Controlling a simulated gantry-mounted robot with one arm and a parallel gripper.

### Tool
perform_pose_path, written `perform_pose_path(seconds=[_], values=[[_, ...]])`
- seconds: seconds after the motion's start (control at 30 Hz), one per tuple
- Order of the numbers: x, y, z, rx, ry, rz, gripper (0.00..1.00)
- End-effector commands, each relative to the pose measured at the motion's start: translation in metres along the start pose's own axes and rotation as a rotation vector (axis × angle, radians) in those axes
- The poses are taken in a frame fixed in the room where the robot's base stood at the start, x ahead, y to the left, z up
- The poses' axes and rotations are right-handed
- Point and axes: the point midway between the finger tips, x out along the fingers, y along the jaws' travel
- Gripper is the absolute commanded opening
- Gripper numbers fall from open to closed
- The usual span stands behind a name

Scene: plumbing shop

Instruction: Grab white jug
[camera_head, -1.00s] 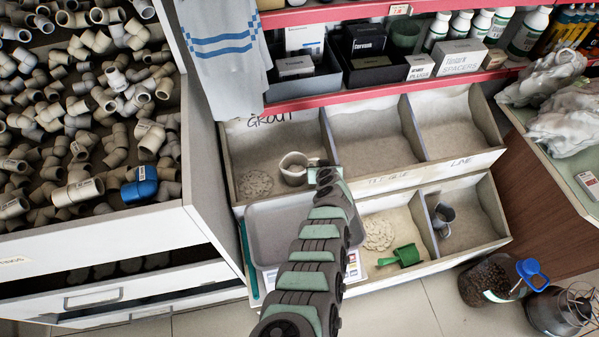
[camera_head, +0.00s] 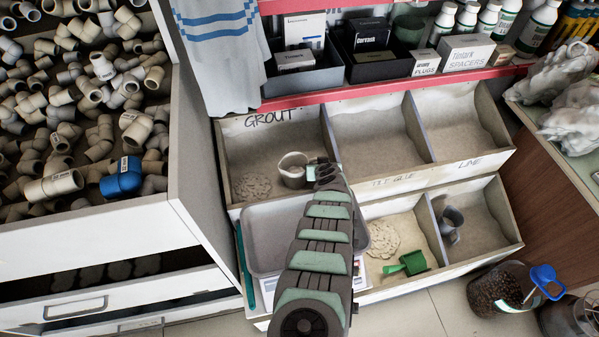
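The white jug (camera_head: 292,171), an off-white cup-like vessel, stands in the upper left bin marked GROUT (camera_head: 262,142), to the right of a small pale heap. My gripper (camera_head: 314,168) is at the jug's right side, very close to it or touching it. My arm comes up from the bottom of the picture and hides much of the gripper. I cannot tell whether the fingers are open or shut, or whether they are around any part of the jug.
A grey tray (camera_head: 262,236) lies below, partly behind my arm. A green scoop (camera_head: 409,263) and a grey metal cup (camera_head: 452,222) are in the lower bins. A red-edged shelf (camera_head: 385,87) with boxes and bottles runs above. Bin dividers stand right of the gripper.

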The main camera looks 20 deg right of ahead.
Motion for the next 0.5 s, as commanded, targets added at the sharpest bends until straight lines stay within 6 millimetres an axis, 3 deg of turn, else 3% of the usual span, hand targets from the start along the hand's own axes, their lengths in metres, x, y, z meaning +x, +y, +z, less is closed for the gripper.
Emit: perform_pose_path(seconds=[0.37,0.5], values=[[0.0,0.0001,0.0002,0.0,0.0,0.0,0.01],[0.0001,0.0001,0.0004,0.0,0.0,0.0,0.0]])
